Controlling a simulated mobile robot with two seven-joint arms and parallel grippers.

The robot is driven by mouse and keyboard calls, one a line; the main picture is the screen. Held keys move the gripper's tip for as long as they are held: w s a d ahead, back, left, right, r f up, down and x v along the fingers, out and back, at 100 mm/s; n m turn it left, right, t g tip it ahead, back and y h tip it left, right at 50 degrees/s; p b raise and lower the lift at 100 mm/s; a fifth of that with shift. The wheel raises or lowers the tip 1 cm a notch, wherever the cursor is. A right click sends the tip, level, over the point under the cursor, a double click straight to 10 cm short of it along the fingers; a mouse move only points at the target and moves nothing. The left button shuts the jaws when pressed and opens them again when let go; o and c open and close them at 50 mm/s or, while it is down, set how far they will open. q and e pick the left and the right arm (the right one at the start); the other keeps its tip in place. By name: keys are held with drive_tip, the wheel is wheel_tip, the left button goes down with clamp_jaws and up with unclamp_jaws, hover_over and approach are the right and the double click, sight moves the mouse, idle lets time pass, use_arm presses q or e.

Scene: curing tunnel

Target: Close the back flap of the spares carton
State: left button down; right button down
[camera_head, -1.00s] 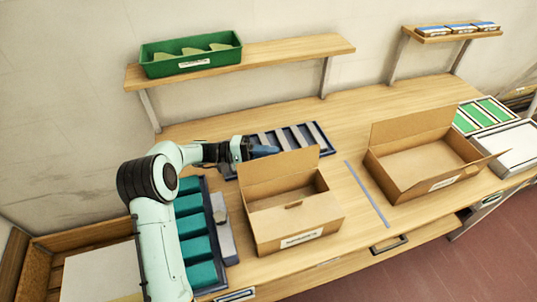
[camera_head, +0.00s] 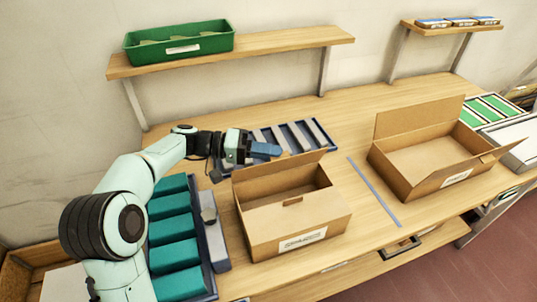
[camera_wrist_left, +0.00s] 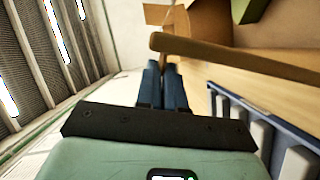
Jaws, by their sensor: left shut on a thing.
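The spares carton (camera_head: 300,225) is an open brown cardboard box with a white label on its front, standing on the bench. Its back flap (camera_head: 278,178) stands up along the rear edge, tilted a little. My left gripper (camera_head: 268,151) is at the flap's upper edge, on its rear side, with its blue fingers close together. In the left wrist view the fingers (camera_wrist_left: 162,85) point forward, almost touching, with brown cardboard at their tips. The exact contact is hard to see. My right gripper is not in view.
A second open carton (camera_head: 420,171) stands to the right, past a grey-blue strip (camera_head: 374,191). A slotted tray (camera_head: 320,140) lies behind the spares carton. A teal-block tray (camera_head: 215,272) is at its left. A shelf (camera_head: 270,51) with a green bin (camera_head: 180,43) hangs above.

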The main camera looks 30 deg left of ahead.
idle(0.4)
use_arm(q)
drive_tip(key=c, duration=1.3)
unclamp_jaws()
drive_tip(key=shift+a, duration=0.1)
drive_tip(key=v, duration=1.3)
drive_tip(key=shift+s+a, duration=0.1)
